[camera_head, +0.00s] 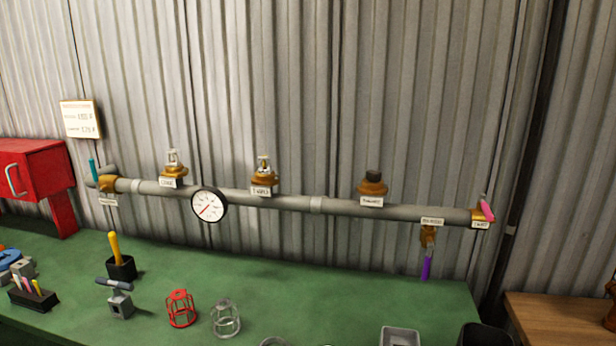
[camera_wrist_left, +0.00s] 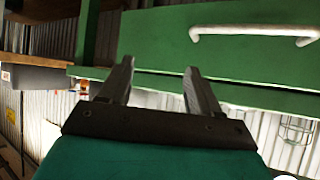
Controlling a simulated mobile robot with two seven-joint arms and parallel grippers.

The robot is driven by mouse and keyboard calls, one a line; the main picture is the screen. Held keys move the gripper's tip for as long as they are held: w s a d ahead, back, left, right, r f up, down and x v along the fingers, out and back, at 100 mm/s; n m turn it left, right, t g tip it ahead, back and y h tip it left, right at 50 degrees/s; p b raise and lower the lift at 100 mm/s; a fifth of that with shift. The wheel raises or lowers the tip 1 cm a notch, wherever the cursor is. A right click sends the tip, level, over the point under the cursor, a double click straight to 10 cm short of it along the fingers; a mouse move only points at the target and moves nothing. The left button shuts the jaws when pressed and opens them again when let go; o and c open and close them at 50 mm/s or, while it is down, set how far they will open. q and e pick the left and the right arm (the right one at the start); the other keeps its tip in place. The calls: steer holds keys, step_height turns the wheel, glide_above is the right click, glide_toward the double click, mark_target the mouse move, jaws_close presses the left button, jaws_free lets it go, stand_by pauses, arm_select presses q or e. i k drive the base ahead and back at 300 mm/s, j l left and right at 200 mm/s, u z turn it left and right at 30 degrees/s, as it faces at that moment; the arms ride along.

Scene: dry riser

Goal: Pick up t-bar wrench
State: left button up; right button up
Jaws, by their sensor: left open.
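What looks like the t-bar wrench (camera_head: 114,283) stands at the left front of the green bench in the head view. Its blue-grey crossbar lies across the top of a small grey block (camera_head: 120,305). My left gripper (camera_wrist_left: 157,72) shows only in the left wrist view. It is open, with two dark fingers apart and nothing between them. It faces a green panel with a pale handle (camera_wrist_left: 255,32). The wrench does not show in that view. Neither gripper shows in the head view.
The green bench (camera_head: 270,275) holds a yellow-handled tool (camera_head: 114,248) in a black holder, a red cage (camera_head: 180,308), a grey cage (camera_head: 225,318) and a pen tray (camera_head: 34,298). A grey pipe with a gauge (camera_head: 209,205) runs behind. The bench's middle is clear.

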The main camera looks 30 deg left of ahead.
mark_target(121, 302)
steer(key=j+u, duration=0.15)
steer(key=u, duration=1.95)
